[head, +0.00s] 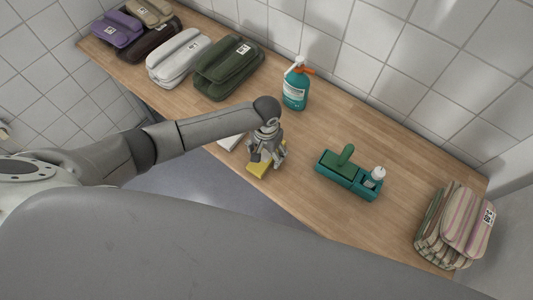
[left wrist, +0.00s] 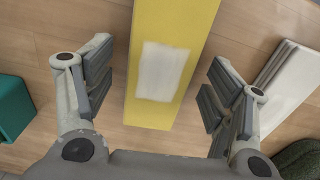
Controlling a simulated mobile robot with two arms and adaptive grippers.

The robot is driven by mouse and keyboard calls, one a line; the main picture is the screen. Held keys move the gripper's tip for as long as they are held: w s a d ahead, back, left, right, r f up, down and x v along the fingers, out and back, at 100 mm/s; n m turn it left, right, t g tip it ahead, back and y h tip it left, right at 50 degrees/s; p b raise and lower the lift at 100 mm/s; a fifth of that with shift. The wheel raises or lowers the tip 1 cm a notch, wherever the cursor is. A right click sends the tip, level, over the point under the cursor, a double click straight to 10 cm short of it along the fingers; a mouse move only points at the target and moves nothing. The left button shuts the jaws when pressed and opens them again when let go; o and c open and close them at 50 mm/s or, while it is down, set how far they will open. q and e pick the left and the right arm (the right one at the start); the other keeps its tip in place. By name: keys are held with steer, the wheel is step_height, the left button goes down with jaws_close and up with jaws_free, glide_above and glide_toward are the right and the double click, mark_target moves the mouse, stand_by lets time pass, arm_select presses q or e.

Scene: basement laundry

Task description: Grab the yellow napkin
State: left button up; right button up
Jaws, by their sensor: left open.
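The yellow napkin (head: 260,170) lies on the wooden counter near its front edge, partly hidden under my left gripper (head: 265,152). In the left wrist view the yellow napkin (left wrist: 172,30) is a flat yellow strip with a white label on it. It lies between the two spread fingers of my left gripper (left wrist: 165,95), with a gap on either side. The left gripper is open and holds nothing. My right gripper is not in view.
A white folded cloth (head: 231,141) lies just left of the napkin. A teal spray bottle (head: 295,85) stands behind, and a green caddy (head: 348,175) sits to the right. Striped folded towels (head: 455,225) are at the right end. Folded towels (head: 228,68) line the back left.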

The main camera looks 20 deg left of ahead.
arm_select(q)
steer(key=shift+c, duration=0.4)
steer(key=c, duration=1)
steer(key=shift+c, duration=0.2)
steer(key=shift+r, duration=0.15)
